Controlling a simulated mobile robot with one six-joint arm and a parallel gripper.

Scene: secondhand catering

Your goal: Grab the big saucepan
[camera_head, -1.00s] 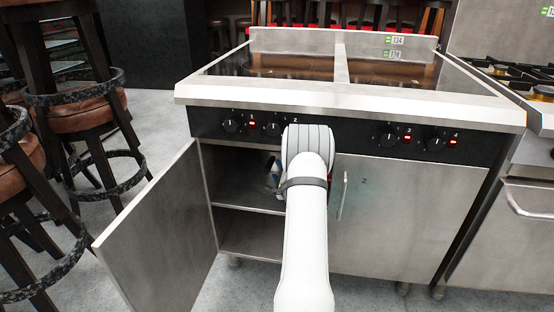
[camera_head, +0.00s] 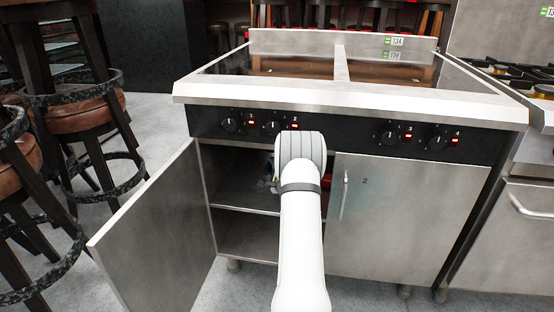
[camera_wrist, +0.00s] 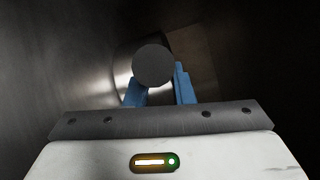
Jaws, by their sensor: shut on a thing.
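In the wrist view, the blue fingers of my gripper (camera_wrist: 160,88) are closed in around a dark round-ended piece (camera_wrist: 153,66), which looks like the end of a handle. A shiny curved metal surface (camera_wrist: 122,78) behind it looks like part of the saucepan, but most of it is hidden or dark. In the head view, my arm reaches into the open left compartment of the cooker cabinet (camera_head: 240,185). Only a small blue bit of my gripper shows there, and my arm hides the pan.
The left cabinet door (camera_head: 155,235) stands open towards me. The right door (camera_head: 400,220) is shut. A shelf (camera_head: 245,208) divides the compartment. Bar stools (camera_head: 80,120) stand at the left, and a gas range (camera_head: 525,150) is at the right.

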